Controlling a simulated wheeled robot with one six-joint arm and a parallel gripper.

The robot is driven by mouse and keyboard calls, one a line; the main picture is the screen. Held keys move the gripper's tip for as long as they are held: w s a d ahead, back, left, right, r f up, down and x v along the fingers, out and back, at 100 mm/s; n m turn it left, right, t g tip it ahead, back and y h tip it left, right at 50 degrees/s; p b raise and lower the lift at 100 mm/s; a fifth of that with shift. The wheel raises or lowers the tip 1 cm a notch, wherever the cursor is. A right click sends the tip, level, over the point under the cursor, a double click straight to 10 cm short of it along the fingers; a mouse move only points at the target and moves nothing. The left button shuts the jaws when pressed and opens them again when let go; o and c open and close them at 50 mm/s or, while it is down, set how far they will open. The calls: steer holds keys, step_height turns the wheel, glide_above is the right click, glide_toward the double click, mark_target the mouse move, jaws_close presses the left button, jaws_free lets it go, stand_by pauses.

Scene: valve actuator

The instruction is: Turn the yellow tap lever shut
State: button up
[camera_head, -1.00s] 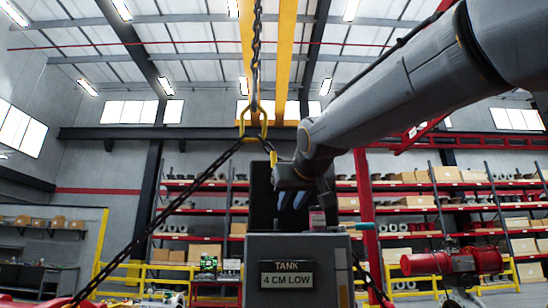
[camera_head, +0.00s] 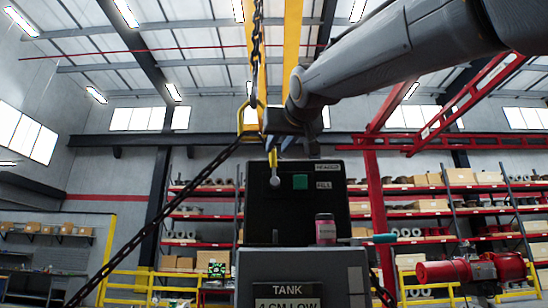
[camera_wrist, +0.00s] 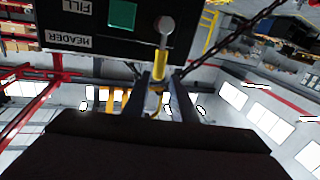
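The yellow tap lever (camera_head: 273,158) stands upright from a round silver pivot on a black panel (camera_head: 325,208), just left of a green square. My gripper (camera_head: 290,140) is above the panel, at the lever's upper end. In the wrist view the yellow lever (camera_wrist: 160,64) reaches down from its silver pivot toward my gripper (camera_wrist: 163,88). The two dark fingers are spread, one on each side of the lever's free end. A gap shows between them, and I cannot tell if either touches the lever.
A grey tank cabinet (camera_head: 345,268) with a "TANK" plate stands below the panel. A pink can (camera_head: 325,229) and a teal-handled item (camera_head: 385,238) are on top. A dark chain (camera_head: 165,215) runs diagonally at left. A red motor-like unit (camera_head: 445,271) is at right.

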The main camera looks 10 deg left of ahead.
mark_target(273, 154)
steer(key=p+x, duration=0.3)
steer(key=x, duration=0.4)
jaws_close()
